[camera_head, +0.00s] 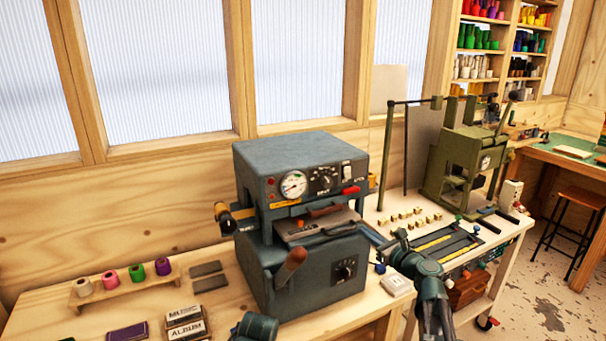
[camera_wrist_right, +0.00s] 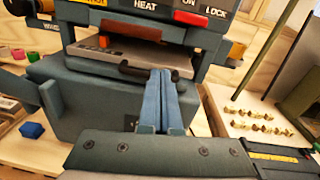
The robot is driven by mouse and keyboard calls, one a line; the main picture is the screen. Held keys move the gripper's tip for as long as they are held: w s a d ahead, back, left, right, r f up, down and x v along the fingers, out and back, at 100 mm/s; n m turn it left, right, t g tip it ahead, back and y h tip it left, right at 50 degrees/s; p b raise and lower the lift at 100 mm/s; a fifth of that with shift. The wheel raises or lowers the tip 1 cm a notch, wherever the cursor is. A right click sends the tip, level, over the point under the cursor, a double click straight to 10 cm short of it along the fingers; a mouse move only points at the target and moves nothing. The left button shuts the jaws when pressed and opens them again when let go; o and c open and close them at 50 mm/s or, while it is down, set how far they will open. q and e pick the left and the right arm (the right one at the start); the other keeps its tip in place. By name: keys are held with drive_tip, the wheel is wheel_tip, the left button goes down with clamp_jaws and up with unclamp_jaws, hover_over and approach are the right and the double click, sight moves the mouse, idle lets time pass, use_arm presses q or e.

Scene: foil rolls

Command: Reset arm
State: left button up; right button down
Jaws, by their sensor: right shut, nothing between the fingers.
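My right arm comes in from the bottom right in the head view. Its gripper (camera_head: 368,231) points left at the front right of the blue-grey foil press (camera_head: 303,270). In the right wrist view the two blue fingers of the right gripper (camera_wrist_right: 160,76) lie together, shut and empty. Their tips overlap the dark handle at the press opening in that picture; I cannot tell whether they touch it. A dark rounded part, probably of my left arm, shows at the bottom edge of the head view. The left gripper's fingers are not seen.
A rack of foil rolls (camera_head: 124,279) stands on the bench at left, beside dark plates (camera_head: 208,275) and type boxes (camera_head: 186,325). A green press (camera_head: 470,160), small brass pieces (camera_head: 412,216) and a black tray (camera_head: 448,245) occupy the right bench. A stool (camera_head: 580,198) stands farther right.

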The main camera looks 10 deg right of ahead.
drive_tip(key=s+a+f+n+g+y, duration=0.1)
drive_tip(key=s+a+f+n+g, duration=0.55)
drive_tip(key=a+n, duration=0.35)
drive_tip(key=s+a+f+n+g, duration=0.5)
drive_tip(key=s+a+f+n, duration=0.3)
drive_tip(key=a, duration=0.4)
drive_tip(key=s+f+n+g+h, duration=0.2)
drive_tip(key=s+f+n+h, duration=0.1)
drive_tip(key=s+n, duration=0.5)
drive_tip(key=s+d+f+n+g+h, duration=0.1)
drive_tip(key=s+f+n+g+h, duration=0.2)
drive_tip(key=s+n+h, duration=0.3)
drive_tip(key=shift+s+d+f+n, duration=0.2)
drive_tip(key=shift+s+n, duration=0.8)
drive_tip(key=shift+s, duration=0.1)
